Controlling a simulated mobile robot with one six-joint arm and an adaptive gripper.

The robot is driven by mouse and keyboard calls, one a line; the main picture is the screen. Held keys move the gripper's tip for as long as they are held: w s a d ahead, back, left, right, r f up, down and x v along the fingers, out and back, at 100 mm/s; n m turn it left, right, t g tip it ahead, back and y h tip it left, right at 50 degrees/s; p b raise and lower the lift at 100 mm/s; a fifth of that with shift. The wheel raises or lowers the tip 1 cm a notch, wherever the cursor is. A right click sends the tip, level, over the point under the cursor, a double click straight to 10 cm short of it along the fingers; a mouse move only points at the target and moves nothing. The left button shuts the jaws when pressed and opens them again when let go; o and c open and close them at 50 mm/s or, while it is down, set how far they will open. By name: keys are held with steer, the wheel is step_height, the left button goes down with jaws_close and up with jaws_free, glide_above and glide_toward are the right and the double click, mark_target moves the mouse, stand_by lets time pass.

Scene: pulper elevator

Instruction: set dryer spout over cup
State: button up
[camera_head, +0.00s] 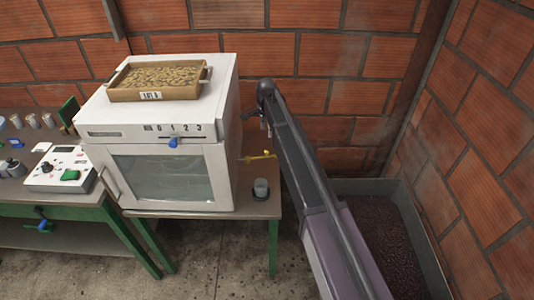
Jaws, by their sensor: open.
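The dryer (162,175) is a white box with a glass door and a blue knob, standing on a table. A small yellow spout piece (258,156) sticks out to the right of the dryer near its side. A grey cup (261,187) stands on a dark round base at the table's right front corner, in front of and below the yellow piece. My gripper (264,124) appears small and dark at the far end of my arm, right of the dryer and above the yellow piece. It is open, and apart from the yellow piece as far as I can see.
A wooden tray of beans (155,97) sits on the dryer. A bin of dark red cherries (410,200) is at the right by the brick wall. A bench with a control box (62,168) and several small cups is at the left. Floor shows in front.

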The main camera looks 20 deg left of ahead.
mark_target(266, 151)
steer(key=shift+f+b, duration=5.35)
steer(key=shift+f, duration=0.3)
steer(key=shift+c, duration=0.2)
